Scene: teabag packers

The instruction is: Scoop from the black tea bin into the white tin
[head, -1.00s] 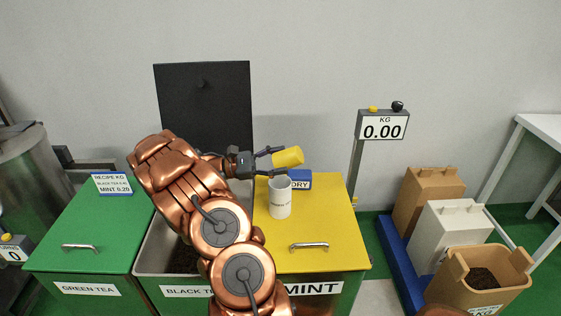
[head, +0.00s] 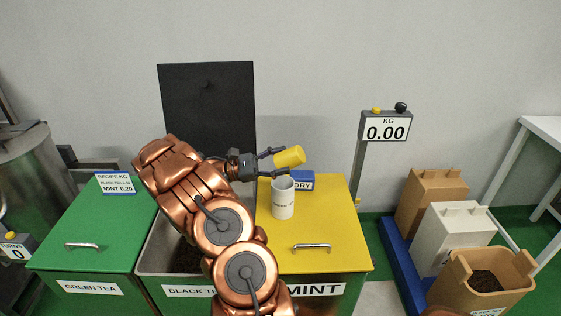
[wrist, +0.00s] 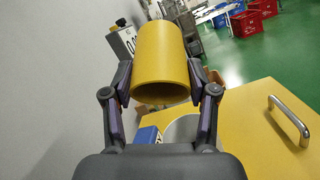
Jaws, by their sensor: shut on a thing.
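My gripper (head: 266,163) is shut on a yellow scoop (head: 290,157), a plain cup shape. In the wrist view the scoop (wrist: 160,55) sits between the two fingers, tilted, with its rim toward the camera. The white tin (head: 283,198) stands upright on the yellow mint lid, just below the scoop in the head view. In the wrist view the tin (wrist: 181,131) is mostly hidden behind the scoop and gripper. The black tea bin (head: 187,257) is open, its black lid (head: 206,105) raised; my arm covers much of it. Whether the scoop holds tea cannot be seen.
The yellow mint lid (head: 325,250) and green tea lid (head: 95,225) are closed, each with a handle. A blue-edged sign (head: 303,180) stands behind the tin. A scale display (head: 386,128) reads 0.00. Boxes, one holding dark tea (head: 484,281), stand at the right.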

